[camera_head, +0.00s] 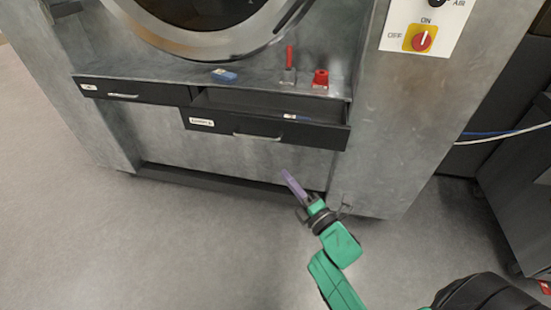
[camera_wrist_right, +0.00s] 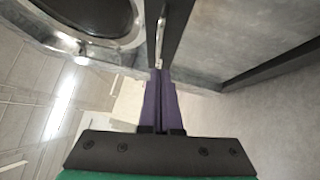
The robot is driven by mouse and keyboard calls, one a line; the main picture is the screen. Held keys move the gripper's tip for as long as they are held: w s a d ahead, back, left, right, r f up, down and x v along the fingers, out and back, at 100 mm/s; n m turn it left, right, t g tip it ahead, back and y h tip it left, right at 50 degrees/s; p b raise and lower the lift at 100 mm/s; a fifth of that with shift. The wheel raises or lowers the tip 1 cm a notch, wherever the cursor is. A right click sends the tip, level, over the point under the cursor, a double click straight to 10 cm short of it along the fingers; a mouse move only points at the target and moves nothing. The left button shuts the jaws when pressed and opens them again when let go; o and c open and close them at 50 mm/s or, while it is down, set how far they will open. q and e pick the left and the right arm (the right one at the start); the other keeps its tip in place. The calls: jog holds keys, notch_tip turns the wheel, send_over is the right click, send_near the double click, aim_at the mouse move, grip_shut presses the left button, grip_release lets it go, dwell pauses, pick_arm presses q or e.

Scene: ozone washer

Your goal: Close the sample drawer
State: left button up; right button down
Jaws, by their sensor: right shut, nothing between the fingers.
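The sample drawer (camera_head: 225,124) is the black drawer with a white label on the right under the machine's ledge. It is pulled out, and its inside shows with a small blue-and-white item (camera_head: 296,117) in it. Its silver bar handle (camera_head: 258,137) is on the front face. My right gripper (camera_head: 287,173) is below and to the right of the handle in the head view, apart from the drawer. In the wrist view its purple fingers (camera_wrist_right: 161,75) are together and empty, pointing toward a dark drawer front with a silver handle (camera_wrist_right: 161,40). My left gripper is not in view.
A second black drawer (camera_head: 135,92) on the left sits flush. A blue item (camera_head: 224,75), a red-topped tool (camera_head: 289,75) and a red item (camera_head: 320,79) are on the ledge (camera_head: 255,80). A cabinet (camera_head: 520,180) stands at right. The floor (camera_head: 180,240) in front is clear.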

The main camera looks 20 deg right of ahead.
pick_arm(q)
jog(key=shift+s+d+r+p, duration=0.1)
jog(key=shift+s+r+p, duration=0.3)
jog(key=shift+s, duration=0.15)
pick_arm(e)
jog(key=w+r, duration=0.2)
jog(key=w, duration=0.8)
jog(key=shift+d, duration=0.15)
jog(key=shift+w+f, duration=0.1)
